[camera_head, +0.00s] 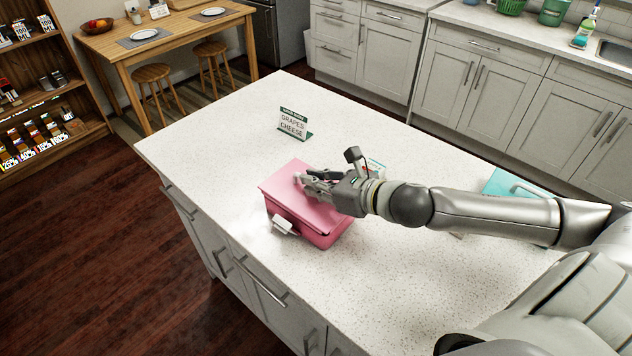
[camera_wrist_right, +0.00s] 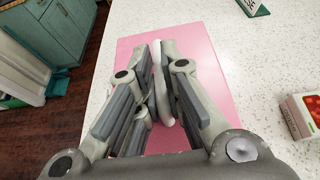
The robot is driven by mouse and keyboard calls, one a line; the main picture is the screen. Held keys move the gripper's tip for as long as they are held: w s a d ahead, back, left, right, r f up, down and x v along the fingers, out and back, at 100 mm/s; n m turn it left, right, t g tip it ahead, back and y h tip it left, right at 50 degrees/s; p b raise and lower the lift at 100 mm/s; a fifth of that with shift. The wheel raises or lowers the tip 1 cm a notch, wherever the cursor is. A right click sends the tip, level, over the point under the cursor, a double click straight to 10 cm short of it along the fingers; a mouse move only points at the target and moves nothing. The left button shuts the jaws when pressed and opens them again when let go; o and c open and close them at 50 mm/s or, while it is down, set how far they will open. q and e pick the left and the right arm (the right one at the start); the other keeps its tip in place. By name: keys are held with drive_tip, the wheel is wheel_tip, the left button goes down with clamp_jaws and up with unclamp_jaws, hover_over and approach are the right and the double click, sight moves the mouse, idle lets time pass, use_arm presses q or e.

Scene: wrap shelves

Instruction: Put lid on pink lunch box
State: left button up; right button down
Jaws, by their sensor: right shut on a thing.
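The pink lunch box (camera_head: 291,221) stands on the white counter, with a light clasp (camera_head: 285,225) on its front side. The flat pink lid (camera_head: 283,183) is over the box top, touching or very close to it; I cannot tell if it is fully seated. My right gripper (camera_head: 304,180) is above the lid with its fingers closed together. In the right wrist view, the fingers (camera_wrist_right: 161,60) are shut on a whitish handle in the middle of the lid (camera_wrist_right: 200,65). My left gripper is not in view.
A "Grapes Cheese" sign (camera_head: 294,123) stands behind the box. A small red-and-white carton (camera_wrist_right: 304,113) stands beside it, mostly hidden in the head view. A teal object (camera_head: 502,182) lies partly behind my right arm. The counter's left part is clear.

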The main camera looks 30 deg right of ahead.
drive_tip(key=shift+f+b, duration=0.7)
drive_tip(key=shift+f, duration=0.5)
idle(0.3)
drive_tip(key=c, duration=1.5)
unclamp_jaws()
